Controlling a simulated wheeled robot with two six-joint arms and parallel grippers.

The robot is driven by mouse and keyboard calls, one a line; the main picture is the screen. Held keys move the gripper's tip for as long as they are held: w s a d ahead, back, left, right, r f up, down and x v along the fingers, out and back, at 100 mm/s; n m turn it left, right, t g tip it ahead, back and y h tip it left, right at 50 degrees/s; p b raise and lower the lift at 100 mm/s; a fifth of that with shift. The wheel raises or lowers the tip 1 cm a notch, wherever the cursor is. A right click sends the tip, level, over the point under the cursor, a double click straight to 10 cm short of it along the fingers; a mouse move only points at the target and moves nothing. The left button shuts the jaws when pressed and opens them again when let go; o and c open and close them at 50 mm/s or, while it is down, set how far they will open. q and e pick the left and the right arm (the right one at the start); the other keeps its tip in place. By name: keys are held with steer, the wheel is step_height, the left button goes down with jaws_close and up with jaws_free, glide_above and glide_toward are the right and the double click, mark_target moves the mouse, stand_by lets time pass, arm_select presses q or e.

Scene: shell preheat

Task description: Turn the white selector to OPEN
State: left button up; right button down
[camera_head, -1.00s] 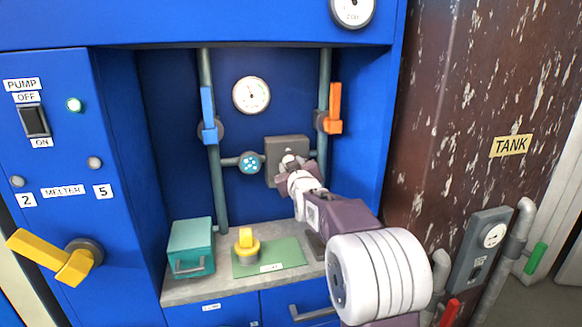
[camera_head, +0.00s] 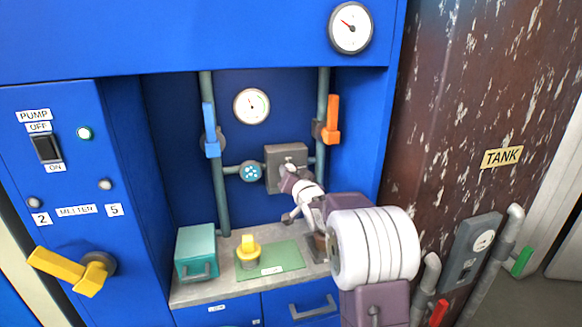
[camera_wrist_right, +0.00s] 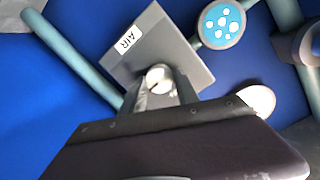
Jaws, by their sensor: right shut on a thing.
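The white selector (camera_wrist_right: 158,78) is a small round knob on a grey plate (camera_wrist_right: 188,62) marked AIR in the right wrist view. In the head view this plate is the front of a grey box (camera_head: 285,150) on the pipework at the back of the blue alcove; the knob is hidden there behind my gripper. My right gripper (camera_wrist_right: 161,92) is shut on the selector, one dark finger on each side. In the head view the gripper (camera_head: 286,174) meets the box from the lower right. No OPEN mark is readable. My left gripper is not in view.
A blue lever (camera_head: 209,130) and an orange lever (camera_head: 332,120) flank the box on vertical pipes. A teal box (camera_head: 196,248) and a yellow-handled piece on a green mat (camera_head: 286,258) stand on the counter below. The rusty tank wall (camera_head: 440,110) rises on the right.

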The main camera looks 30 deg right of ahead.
steer(key=shift+m+p, duration=0.5)
steer(key=c, duration=0.9)
jaws_free()
steer(key=shift+s, duration=0.15)
steer(key=v, duration=0.8)
steer(key=shift+s+p, duration=0.4)
